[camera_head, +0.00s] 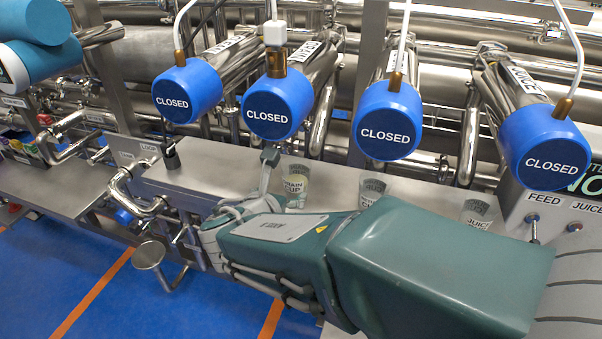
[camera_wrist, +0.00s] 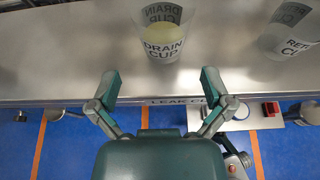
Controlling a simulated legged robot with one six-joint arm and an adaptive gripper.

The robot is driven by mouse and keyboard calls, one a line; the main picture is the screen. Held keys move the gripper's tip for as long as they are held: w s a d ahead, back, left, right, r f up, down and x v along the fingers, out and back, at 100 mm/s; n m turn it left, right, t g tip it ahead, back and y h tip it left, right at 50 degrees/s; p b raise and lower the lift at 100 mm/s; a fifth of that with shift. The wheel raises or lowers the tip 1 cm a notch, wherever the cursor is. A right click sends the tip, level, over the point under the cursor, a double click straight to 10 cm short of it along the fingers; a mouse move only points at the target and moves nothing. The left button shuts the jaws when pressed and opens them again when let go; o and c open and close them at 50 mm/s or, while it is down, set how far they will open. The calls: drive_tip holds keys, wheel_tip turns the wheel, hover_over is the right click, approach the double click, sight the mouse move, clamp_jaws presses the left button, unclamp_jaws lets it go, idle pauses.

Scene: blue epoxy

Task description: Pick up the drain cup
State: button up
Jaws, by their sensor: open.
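The drain cup (camera_head: 294,187) is a clear cup labelled "DRAIN CUP" with something pale yellow inside. It stands upright on the steel shelf (camera_head: 225,180), partly hidden by my arm in the head view. In the wrist view the drain cup (camera_wrist: 163,38) is at top centre, near the shelf edge. My gripper (camera_wrist: 160,82) is open and empty, its two fingers spread left and right. The cup lies beyond the fingertips, roughly centred between them, and no contact shows. In the head view one finger rises just left of the cup.
Another labelled cup (camera_head: 372,190) stands right of the drain cup, and a third cup (camera_head: 478,211) is farther right. Blue caps marked "CLOSED" (camera_head: 278,108) and steel pipes hang above the shelf. Left of the drain cup, a bent steel pipe (camera_head: 125,185) stands at the shelf.

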sight(291, 187)
drive_tip(key=x, duration=0.3)
drive_tip(key=shift+f, duration=0.1)
drive_tip(key=x, duration=0.5)
drive_tip(key=shift+d+f, duration=0.1)
drive_tip(key=shift+f, duration=0.15)
drive_tip(key=shift+s, duration=0.1)
drive_tip(key=c, duration=1.1)
